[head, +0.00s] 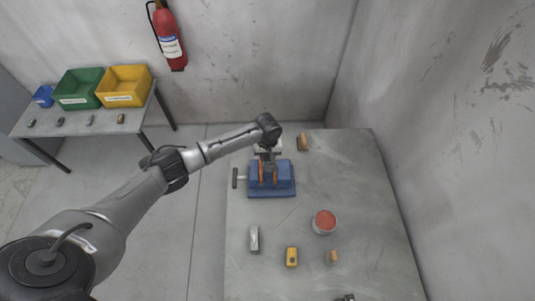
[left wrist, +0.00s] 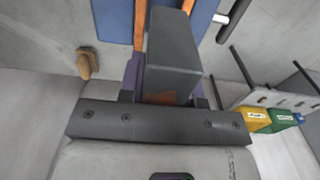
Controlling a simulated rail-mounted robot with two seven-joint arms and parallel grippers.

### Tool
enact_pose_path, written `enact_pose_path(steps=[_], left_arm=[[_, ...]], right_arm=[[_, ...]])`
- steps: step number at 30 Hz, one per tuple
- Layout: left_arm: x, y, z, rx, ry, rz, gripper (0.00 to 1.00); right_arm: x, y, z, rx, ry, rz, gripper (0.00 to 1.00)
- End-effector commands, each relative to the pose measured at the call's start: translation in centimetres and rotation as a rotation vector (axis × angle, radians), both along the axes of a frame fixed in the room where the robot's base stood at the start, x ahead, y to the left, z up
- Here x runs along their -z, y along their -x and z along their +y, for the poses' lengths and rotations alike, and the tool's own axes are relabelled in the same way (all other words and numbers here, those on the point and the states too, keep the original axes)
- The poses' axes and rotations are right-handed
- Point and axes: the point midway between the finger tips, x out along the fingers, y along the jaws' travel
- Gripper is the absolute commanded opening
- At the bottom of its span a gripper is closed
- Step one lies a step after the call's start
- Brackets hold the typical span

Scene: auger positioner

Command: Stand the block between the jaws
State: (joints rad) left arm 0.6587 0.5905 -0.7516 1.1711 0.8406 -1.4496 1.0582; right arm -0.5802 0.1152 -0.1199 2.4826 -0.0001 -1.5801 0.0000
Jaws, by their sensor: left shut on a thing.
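The blue vise (head: 285,187) stands on the table with two upright orange jaws (head: 262,174) and a side handle (head: 235,178). It also shows in the left wrist view (left wrist: 113,22), one orange jaw (left wrist: 140,24) on each side of the block's far end. My left gripper (head: 268,157) is over the rear of the vise. It is shut on a dark grey block (left wrist: 173,55), which points toward the vise. The block's far end lines up with the gap between the jaws; its depth in the gap is hard to tell.
On the table lie a grey metal piece (head: 254,239), a yellow block (head: 291,257), a red-topped round tin (head: 324,222) and wooden-handled pieces (head: 303,142). A side table at left holds a green bin (head: 78,88) and a yellow bin (head: 124,86). The table's right side is clear.

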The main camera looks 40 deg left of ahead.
Motion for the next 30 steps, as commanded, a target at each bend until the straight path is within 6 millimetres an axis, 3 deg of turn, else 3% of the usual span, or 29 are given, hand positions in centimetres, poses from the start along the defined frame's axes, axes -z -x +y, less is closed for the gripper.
enact_pose_path(steps=[15,30], left_arm=[[2.9,-0.2,0.0,0.000,0.001,-0.005,0.00],[4.1,-0.2,0.0,-0.001,0.002,-0.006,0.00]], right_arm=[[1.7,0.0,-0.1,-0.003,0.005,0.002,0.43],[2.2,0.0,-0.2,-0.006,0.009,0.003,0.43]])
